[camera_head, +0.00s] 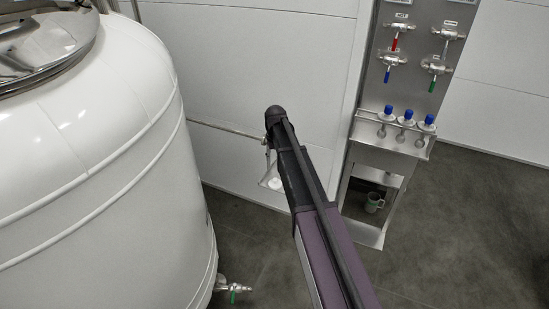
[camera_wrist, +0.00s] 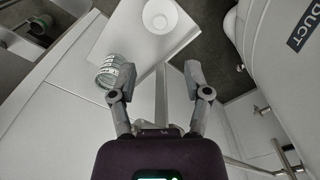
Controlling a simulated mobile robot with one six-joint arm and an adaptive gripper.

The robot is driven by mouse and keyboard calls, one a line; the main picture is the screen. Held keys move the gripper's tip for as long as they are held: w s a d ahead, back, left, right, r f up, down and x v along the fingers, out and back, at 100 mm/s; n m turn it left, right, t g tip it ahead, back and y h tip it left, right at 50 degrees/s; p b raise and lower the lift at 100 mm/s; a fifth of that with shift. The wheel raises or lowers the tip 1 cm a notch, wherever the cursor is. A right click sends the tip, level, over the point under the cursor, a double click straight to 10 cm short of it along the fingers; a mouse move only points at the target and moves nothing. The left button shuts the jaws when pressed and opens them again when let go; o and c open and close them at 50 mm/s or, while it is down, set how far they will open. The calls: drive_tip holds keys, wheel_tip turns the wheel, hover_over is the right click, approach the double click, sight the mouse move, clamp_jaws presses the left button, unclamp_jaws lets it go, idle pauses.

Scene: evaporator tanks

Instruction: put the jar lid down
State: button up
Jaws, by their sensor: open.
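The jar lid appears to be the white round piece (camera_wrist: 160,17) lying on a pale shelf (camera_wrist: 130,40) at the top of the wrist view. A small white piece (camera_head: 275,184) also shows on the shelf beside my arm in the head view. My gripper (camera_wrist: 160,76) is open, its two fingers spread, with nothing between them. The white piece is beyond the fingertips and apart from them. A greenish clear jar (camera_wrist: 113,72) stands at the shelf's left edge, close by the left finger and partly behind it. In the head view my arm hides the gripper.
A large white tank (camera_head: 90,170) fills the left, with a green-handled valve (camera_head: 234,289) low down. A steel station (camera_head: 420,70) on the right has coloured taps, several blue-capped bottles (camera_head: 405,117) and a mug (camera_head: 373,203). Dark floor is clear at the right.

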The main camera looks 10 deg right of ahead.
drive_tip(key=s+m, duration=0.1)
drive_tip(key=s, duration=2.8)
drive_tip(key=shift+s+a+m, duration=0.15)
drive_tip(key=shift+m, duration=0.25)
